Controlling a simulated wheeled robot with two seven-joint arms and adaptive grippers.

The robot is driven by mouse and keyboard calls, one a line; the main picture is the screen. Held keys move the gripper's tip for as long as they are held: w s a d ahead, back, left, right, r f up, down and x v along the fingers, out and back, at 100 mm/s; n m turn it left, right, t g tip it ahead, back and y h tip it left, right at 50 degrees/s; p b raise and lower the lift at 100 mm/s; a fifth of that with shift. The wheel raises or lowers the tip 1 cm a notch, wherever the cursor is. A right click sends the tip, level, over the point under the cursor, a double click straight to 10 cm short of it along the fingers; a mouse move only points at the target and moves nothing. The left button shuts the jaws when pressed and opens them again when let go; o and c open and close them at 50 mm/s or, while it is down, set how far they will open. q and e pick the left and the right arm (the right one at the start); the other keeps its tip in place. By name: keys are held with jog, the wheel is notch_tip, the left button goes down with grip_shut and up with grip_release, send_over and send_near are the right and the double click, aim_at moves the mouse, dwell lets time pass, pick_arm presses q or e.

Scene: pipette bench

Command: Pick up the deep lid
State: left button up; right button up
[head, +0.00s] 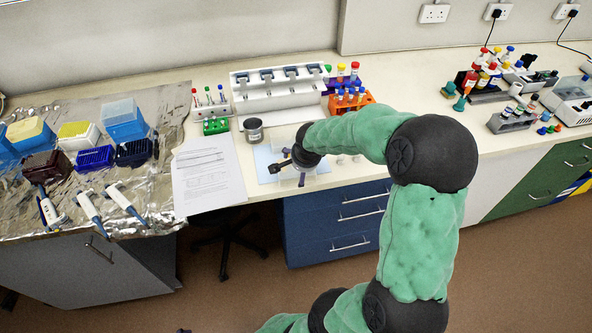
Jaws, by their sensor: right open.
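My right gripper (289,172) is open. It hangs over a pale blue mat (263,160) at the front of the bench, with its dark fingers pointing down and toward the left. A clear, pale shape (289,174) shows beside and between the fingers. It may be the deep lid, but it is too small and too covered to be sure. I cannot tell whether the fingers touch it. My left gripper is not in view.
A dark grey cup (253,130) stands just behind the mat. A printed sheet (207,174) lies to the left. A white pipette stand (278,90), a green tube rack (216,127) and an orange rack (350,104) stand behind. Foil with tip boxes and pipettes covers the left bench.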

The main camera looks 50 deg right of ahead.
jog(key=shift+w+d+f, duration=0.15)
jog(key=shift+w+f, duration=0.05)
jog(key=shift+f, duration=0.45)
jog(key=shift+r, duration=0.1)
jog(key=shift+c, duration=0.3)
jog(key=c, duration=0.9)
